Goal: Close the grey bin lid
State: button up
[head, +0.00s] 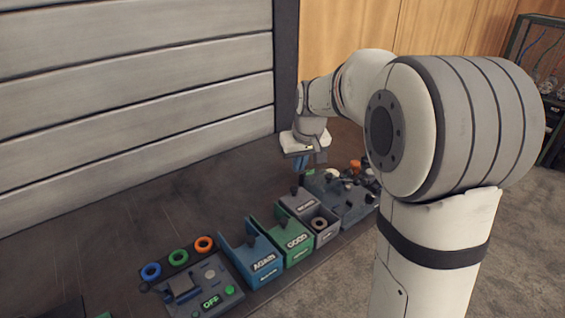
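The grey bin (327,237) is the rightmost of three bins in a row. Its grey lid (301,203) shows a small light label and covers the rear part, with a small dark knob near its back edge. The front part is uncovered, and a round ring-like part (319,223) shows there. My gripper (302,163) points down above and behind the grey bin, apart from the lid. Its fingertips are small and overlap in this view, so I cannot tell whether they are open. I see nothing held in it.
A blue bin (262,268) marked AGAIN and a green bin (295,243) marked GOOD stand left of the grey bin. Further left are a control box (212,300) and blue, green and orange rings. A grey fixture (350,205) with loose parts lies on the right, partly behind my arm.

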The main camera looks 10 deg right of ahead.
aim_at(300, 197)
jog(key=shift+n, duration=0.4)
jog(key=w+f, duration=0.1)
jog(key=w, duration=0.2)
jog(key=w+f, duration=0.1)
jog(key=w, duration=0.2)
jog(key=w+f, duration=0.1)
jog(key=w, duration=0.2)
jog(key=shift+w+a+f, duration=0.15)
jog(key=shift+w+a, duration=0.2)
grip_shut()
notch_tip(300, 197, down, 9)
jog(key=p, duration=0.2)
jog(key=shift+s+d+f+p, duration=0.15)
jog(key=shift+s+p, duration=0.25)
